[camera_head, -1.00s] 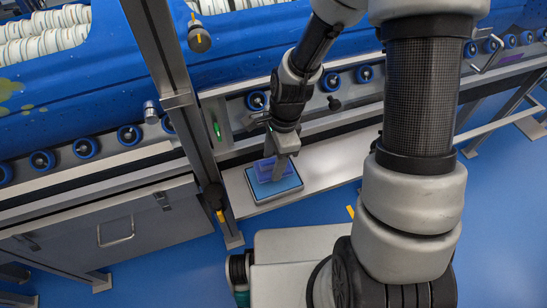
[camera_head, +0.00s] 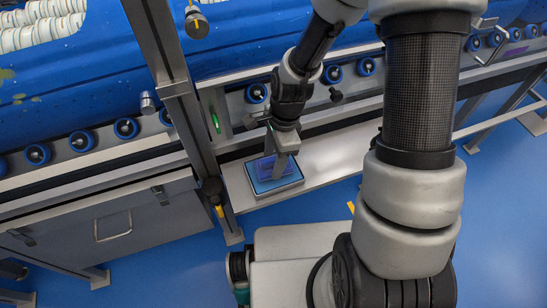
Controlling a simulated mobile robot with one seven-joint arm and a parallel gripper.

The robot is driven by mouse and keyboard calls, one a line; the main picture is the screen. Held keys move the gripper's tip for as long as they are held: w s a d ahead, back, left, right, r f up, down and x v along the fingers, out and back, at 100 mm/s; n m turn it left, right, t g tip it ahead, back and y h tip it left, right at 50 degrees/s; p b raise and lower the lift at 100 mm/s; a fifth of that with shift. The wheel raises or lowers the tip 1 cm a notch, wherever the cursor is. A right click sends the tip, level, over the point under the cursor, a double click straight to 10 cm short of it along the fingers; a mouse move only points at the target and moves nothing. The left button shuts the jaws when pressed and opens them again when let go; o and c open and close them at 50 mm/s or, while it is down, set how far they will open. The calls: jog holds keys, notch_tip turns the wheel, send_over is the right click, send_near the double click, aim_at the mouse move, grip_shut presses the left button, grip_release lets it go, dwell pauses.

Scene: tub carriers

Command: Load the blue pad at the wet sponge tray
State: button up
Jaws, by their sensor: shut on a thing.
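The wet sponge tray (camera_head: 280,191) is a shallow grey tray with a blue inside, lying on the pale shelf below the roller rail. The blue pad (camera_head: 262,167) is a darker, violet-blue block over the back part of the tray. My gripper (camera_head: 279,171) points down over the tray and is shut on the pad. The gripper hides part of the pad. I cannot tell whether the pad touches the sponge surface.
Large blue tubs (camera_head: 110,65) lie on the roller rail behind, one with white rings inside. A grey post (camera_head: 170,85) stands left of the tray. A closed metal cabinet (camera_head: 110,225) is at the left. The shelf (camera_head: 335,158) is clear right of the tray.

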aim_at(271, 159)
jog(key=shift+f+b, duration=0.5)
jog(key=shift+f, duration=0.15)
dwell(1.3)
jog(key=shift+r+p, duration=2.8)
jog(key=shift+r, duration=0.8)
jog(key=shift+f, duration=0.1)
